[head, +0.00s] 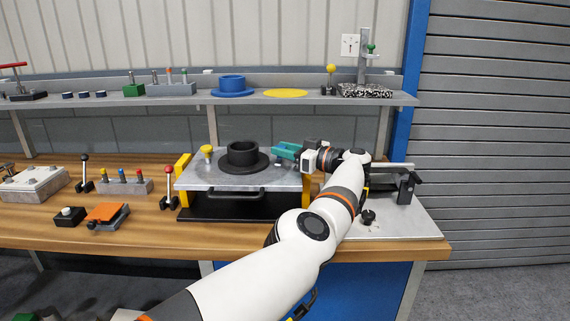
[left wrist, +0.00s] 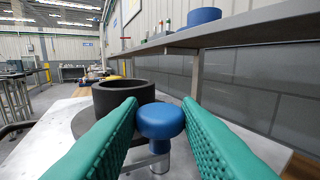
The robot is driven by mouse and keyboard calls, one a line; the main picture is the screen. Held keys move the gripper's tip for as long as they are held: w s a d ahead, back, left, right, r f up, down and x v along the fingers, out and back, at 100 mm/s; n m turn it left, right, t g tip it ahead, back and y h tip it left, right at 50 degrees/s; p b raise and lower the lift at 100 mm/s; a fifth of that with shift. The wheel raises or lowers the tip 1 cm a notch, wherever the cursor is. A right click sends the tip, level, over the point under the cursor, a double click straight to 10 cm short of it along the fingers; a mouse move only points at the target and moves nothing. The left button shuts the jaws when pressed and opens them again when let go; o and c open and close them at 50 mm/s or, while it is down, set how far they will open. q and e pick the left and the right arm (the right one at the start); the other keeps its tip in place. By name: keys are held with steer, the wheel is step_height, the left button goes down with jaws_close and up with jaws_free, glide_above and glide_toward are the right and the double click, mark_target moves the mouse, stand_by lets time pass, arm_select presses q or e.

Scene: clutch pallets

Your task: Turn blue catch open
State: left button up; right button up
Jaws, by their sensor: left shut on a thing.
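My left gripper (head: 279,151) has teal fingers and reaches over the right end of a metal pallet plate (head: 215,181). In the left wrist view, the blue catch (left wrist: 160,119) is a round knob on a short metal stem. It stands between the two fingers, which are shut on it. The gripper hides the blue knob in the head view. A black flanged ring (head: 243,158) sits on the plate, left of the gripper; it also shows in the left wrist view (left wrist: 112,97). A yellow catch knob (head: 207,150) stands at the plate's left end. My right gripper is not in view.
A shelf (head: 200,100) runs above the bench with a blue flanged ring (head: 232,84) and a yellow disc (head: 285,93). A black clamp (head: 406,188) stands right of my arm. Levers and small fixtures crowd the bench's left side.

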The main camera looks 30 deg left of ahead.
arm_select(q)
steer(key=shift+r, duration=0.15)
stand_by(0.3)
steer(key=o, duration=0.9)
